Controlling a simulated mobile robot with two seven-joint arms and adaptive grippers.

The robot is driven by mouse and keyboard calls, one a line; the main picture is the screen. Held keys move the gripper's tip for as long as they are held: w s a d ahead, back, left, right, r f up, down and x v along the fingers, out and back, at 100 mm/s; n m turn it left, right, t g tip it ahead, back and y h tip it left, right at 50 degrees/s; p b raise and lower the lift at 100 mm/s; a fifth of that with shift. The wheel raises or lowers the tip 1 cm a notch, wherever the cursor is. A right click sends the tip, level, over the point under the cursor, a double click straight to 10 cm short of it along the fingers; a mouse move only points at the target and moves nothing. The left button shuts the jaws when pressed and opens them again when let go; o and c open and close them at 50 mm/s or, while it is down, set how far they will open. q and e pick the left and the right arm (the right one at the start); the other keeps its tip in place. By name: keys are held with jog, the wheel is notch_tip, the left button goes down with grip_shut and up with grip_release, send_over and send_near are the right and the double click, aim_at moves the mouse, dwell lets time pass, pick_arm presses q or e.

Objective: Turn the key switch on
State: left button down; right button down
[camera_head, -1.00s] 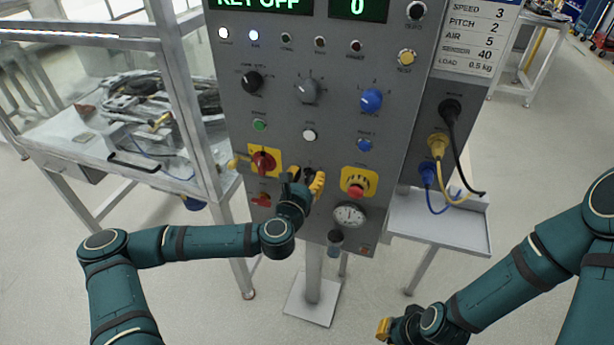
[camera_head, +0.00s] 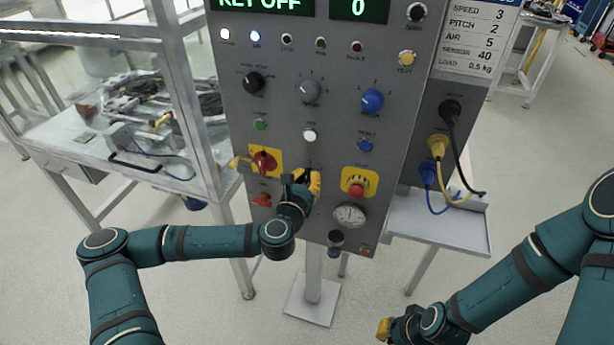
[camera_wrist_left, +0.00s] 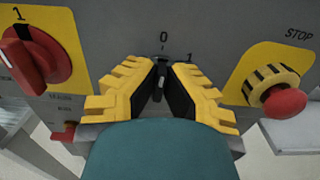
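The grey control panel (camera_head: 290,205) carries the key switch, which my left gripper hides in the head view. In the left wrist view the small dark key (camera_wrist_left: 161,68) stands upright, pointing at the 0 mark, with a 1 mark to its right. My left gripper (camera_head: 308,178) is at the panel, and its two yellow-and-black fingers (camera_wrist_left: 162,72) close in on the key from both sides. The fingertips appear to touch it. The display (camera_head: 262,5) reads KEY OFF. My right gripper (camera_head: 385,328) hangs low at the right, away from the panel; its fingers are hard to make out.
Left of the key is a red rotary switch (camera_head: 264,162) on a yellow plate. Right of it is a red stop button (camera_head: 357,188) with a yellow collar. A gauge (camera_head: 349,215) sits below that button. Plugged cables (camera_head: 438,147) hang at the panel's right side.

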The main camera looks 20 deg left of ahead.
pick_arm(q)
jog(key=shift+w+a+r, duration=0.1)
jog(key=shift+r, duration=0.1)
jog(key=shift+r+m+p, duration=0.15)
jog(key=shift+m+p, duration=0.35)
jog(key=shift+m, duration=0.7)
jog(key=m+p, duration=0.1)
jog(key=m, duration=0.2)
jog(key=shift+m, duration=0.3)
jog(key=m, duration=0.2)
jog(key=shift+m, duration=0.3)
jog(key=shift+d+m+p, duration=0.2)
jog(key=shift+m+p, duration=0.1)
jog(key=shift+m, duration=1.1)
